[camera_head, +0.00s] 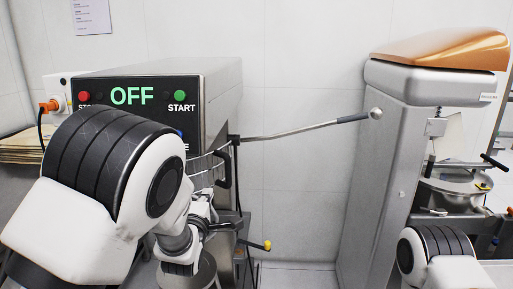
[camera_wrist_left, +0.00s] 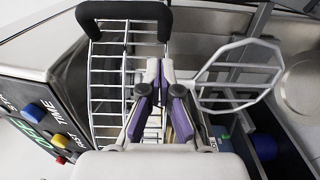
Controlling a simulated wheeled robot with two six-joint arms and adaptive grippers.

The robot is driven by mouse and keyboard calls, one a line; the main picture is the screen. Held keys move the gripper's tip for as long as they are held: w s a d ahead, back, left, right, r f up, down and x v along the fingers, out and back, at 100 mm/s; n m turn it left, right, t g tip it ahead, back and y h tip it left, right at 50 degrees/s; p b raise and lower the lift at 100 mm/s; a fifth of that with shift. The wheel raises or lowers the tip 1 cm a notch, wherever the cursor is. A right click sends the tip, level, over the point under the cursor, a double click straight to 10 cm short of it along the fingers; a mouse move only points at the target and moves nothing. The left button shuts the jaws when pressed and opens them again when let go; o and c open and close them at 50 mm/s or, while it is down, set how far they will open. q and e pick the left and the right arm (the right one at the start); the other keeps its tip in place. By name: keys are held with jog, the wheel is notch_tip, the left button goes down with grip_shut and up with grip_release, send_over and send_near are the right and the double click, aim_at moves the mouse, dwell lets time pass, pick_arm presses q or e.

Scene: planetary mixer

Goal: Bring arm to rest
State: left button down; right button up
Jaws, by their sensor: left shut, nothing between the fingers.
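My left arm fills the lower left of the head view, in front of the mixer. Its gripper (camera_head: 208,198) is small there and partly hidden by the wrist. In the left wrist view the purple-padded fingers (camera_wrist_left: 160,72) are shut with nothing between them. They point at the wire bowl guard (camera_wrist_left: 103,75) of the mixer, under its black handle (camera_wrist_left: 123,12); whether they touch it I cannot tell. The guard also shows in the head view (camera_head: 205,172), behind the gripper. Of my right arm only links show at the lower right; its gripper is out of view.
The mixer's control panel (camera_head: 133,96) reads OFF, with red and green buttons. A long metal lever (camera_head: 300,129) reaches right from the mixer. A yellow-tipped lever (camera_head: 267,245) sits lower. A grey machine with an orange top (camera_head: 445,48) stands at right.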

pick_arm(q)
jog(key=s+a+f+g+y, duration=0.1)
jog(key=s+a+f+g, duration=0.2)
jog(key=f, duration=0.7)
jog(key=s+a+f+g, duration=0.2)
jog(key=s+f, duration=0.4)
jog(key=f, duration=0.3)
jog(key=s+a+f+g+y, duration=0.1)
jog(key=s+a+f+g, duration=0.2)
jog(key=f, duration=0.7)
jog(key=s+a+f+m+g, duration=0.1)
jog(key=s+f+m+g, duration=0.3)
jog(key=s, duration=0.7)
jog(key=s+a+f+m+g, duration=0.1)
jog(key=s+f+m+g, duration=0.1)
jog(key=s+f, duration=0.65)
jog(key=s+r+m+g+h, duration=0.1)
jog(key=s+m+g, duration=0.3)
jog(key=s+m, duration=0.7)
jog(key=shift+s+d+r+h, duration=0.3)
jog(key=shift+s+d+h, duration=0.1)
jog(key=shift+s, duration=0.8)
